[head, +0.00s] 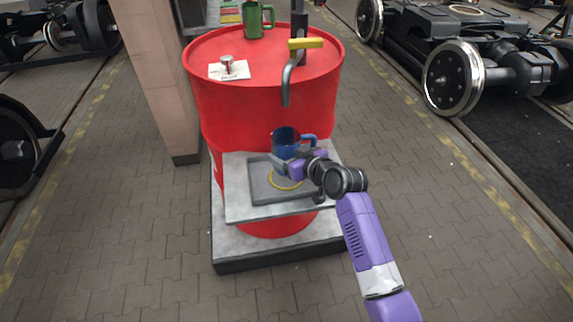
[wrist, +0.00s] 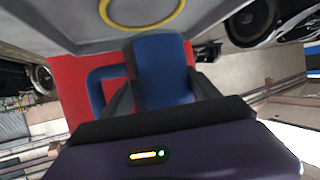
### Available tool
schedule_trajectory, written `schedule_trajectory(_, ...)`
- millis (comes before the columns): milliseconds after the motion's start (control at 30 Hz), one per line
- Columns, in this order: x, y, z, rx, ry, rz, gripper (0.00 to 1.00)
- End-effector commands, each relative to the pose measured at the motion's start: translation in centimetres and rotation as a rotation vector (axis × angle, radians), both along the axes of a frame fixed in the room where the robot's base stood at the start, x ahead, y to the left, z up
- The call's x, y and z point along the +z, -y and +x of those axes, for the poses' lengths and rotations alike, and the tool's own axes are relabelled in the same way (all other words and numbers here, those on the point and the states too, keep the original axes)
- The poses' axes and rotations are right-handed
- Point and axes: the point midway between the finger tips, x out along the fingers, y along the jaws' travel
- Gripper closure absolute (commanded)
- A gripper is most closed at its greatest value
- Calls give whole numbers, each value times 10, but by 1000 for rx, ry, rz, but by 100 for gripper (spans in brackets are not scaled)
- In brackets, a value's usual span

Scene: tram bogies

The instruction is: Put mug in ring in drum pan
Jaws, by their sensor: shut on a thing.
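A blue mug (head: 284,142) with its handle to the right is held in my gripper (head: 291,166) above the grey drum pan (head: 258,188). The mug looks about upright in the head view. A yellow ring (head: 273,182) lies on the pan floor, partly hidden by my gripper and the mug. In the wrist view the mug (wrist: 163,70) sits between the two fingers, and the gripper (wrist: 165,95) is shut on it. The ring (wrist: 140,10) shows beyond the mug there, on the pan. I cannot tell the exact gap between mug and pan.
A red drum (head: 262,95) stands right behind the pan. On its top are a green mug (head: 257,20) and a white card (head: 229,71) with a small red-and-metal item. A tap with a yellow handle (head: 305,43) hangs its spout over the pan area. A pillar (head: 158,75) stands at left.

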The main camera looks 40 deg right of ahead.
Motion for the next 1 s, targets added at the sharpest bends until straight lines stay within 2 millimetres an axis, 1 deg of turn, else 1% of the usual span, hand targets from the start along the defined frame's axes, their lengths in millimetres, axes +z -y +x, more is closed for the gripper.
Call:
schedule_trajectory(167, -13, 0, 0, -1, -1, 0, 74)
schedule_trajectory(300, -32, 0, -1, -1, -2, 1, 74)
schedule_trajectory(400, -41, 0, 0, -1, 0, 1, 74)
schedule_trajectory(633, -42, 0, 0, -1, 1, -1, 74)
schedule_trajectory(733, -45, 0, 0, -1, 1, -1, 74)
schedule_trajectory(767, -45, 0, 0, -1, 1, -1, 28)
schedule_trajectory(800, -44, 0, 0, -1, 1, -1, 20)
schedule_trajectory(867, -44, 0, 0, -1, 1, -1, 8)
schedule_trajectory(1000, -44, 0, 0, -1, 1, -1, 8)
